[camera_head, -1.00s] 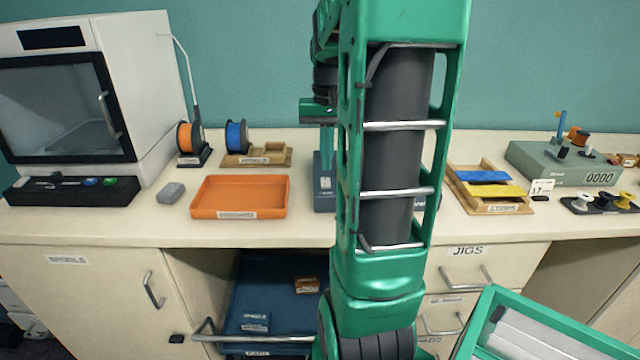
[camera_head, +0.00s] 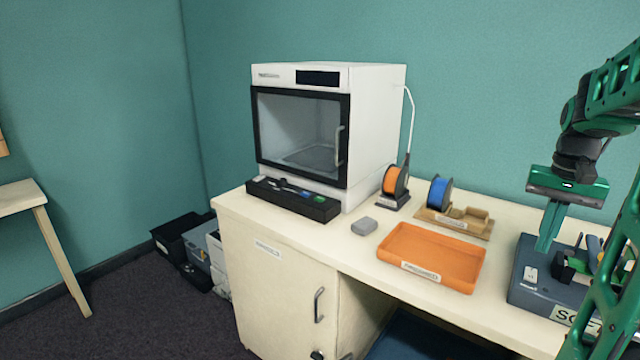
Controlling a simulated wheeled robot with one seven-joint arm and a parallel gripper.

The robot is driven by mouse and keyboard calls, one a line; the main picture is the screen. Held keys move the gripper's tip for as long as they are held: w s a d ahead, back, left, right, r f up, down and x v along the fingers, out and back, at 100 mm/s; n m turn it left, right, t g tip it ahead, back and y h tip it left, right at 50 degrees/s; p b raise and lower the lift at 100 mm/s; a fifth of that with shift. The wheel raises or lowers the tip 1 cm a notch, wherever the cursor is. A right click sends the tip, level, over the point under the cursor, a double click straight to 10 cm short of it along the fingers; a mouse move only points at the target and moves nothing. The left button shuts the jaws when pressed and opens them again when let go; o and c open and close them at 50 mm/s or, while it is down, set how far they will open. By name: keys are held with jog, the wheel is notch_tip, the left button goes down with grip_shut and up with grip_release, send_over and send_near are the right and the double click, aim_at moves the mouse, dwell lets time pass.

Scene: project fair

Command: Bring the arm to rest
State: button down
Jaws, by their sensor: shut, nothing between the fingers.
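My green arm reaches in from the right edge. My gripper (camera_head: 546,243) hangs at the right, pointing down, its green fingers together with nothing between them. It is above the worktop, by the left part of a dark blue-grey box (camera_head: 530,292) that holds several tools. I cannot tell whether the fingertips touch the box or only stand in front of or behind it. Part of the arm is cut off by the right edge.
An orange tray (camera_head: 432,257) lies left of the gripper on the worktop (camera_head: 345,250). Behind it are a blue spool (camera_head: 440,192) and an orange spool (camera_head: 395,181). A white printer cabinet (camera_head: 375,130) stands further left, with a black tool tray (camera_head: 290,200) before it.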

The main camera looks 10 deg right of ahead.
jog(key=s+a+f+n, duration=0.1)
jog(key=s+a+f, duration=0.2)
jog(key=s+a, duration=0.4)
jog(key=s+a+f+n, duration=0.2)
jog(key=s+a+f, duration=0.2)
jog(key=a, duration=0.6)
jog(key=s, duration=0.2)
jog(key=shift+s+a+f, duration=0.2)
jog(key=shift+s, duration=0.15)
